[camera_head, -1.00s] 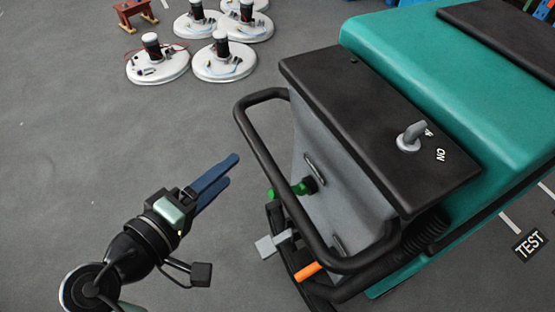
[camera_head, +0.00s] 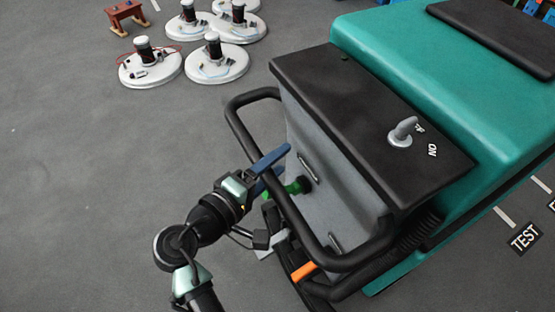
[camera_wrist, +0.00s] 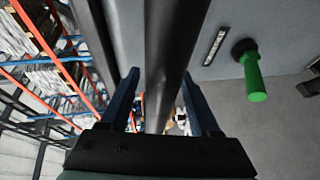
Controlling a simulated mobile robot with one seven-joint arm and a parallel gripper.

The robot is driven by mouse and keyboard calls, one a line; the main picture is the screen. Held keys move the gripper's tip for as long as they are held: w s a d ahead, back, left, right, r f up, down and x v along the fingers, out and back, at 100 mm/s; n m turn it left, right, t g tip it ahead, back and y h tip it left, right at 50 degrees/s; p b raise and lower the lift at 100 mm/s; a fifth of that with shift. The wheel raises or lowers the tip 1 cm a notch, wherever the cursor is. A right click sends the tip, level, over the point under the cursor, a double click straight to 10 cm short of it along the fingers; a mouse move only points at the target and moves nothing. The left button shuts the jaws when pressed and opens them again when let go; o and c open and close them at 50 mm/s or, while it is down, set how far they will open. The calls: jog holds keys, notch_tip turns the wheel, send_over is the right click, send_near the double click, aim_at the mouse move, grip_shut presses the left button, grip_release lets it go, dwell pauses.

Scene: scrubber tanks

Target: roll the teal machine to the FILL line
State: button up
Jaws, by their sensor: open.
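The teal machine (camera_head: 420,75) stands at the right in the head view, with a dark control top and a grey key switch (camera_head: 402,132) beside the lettering. Its black handle bar (camera_head: 236,130) loops out from the grey rear panel (camera_head: 318,165). My gripper (camera_head: 275,168) is open at the left side of the bar, one blue finger above it and the other partly hidden. In the wrist view the bar (camera_wrist: 172,60) passes between the two blue fingers. A green knob (camera_wrist: 254,78) on the grey panel shows to the right there, and beside my gripper in the head view (camera_head: 298,186).
A TEST floor label (camera_head: 525,238) and white line lie right of the machine. Several white round floor pads (camera_head: 215,62) and a red-brown stool (camera_head: 125,14) stand at the upper left. An orange piece (camera_head: 304,271) and a grey pedal lie below the bar. The left floor is clear.

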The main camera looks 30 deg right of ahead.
jog(key=shift+w+d, duration=0.15)
jog(key=shift+d, duration=0.15)
grip_shut()
dwell(1.3)
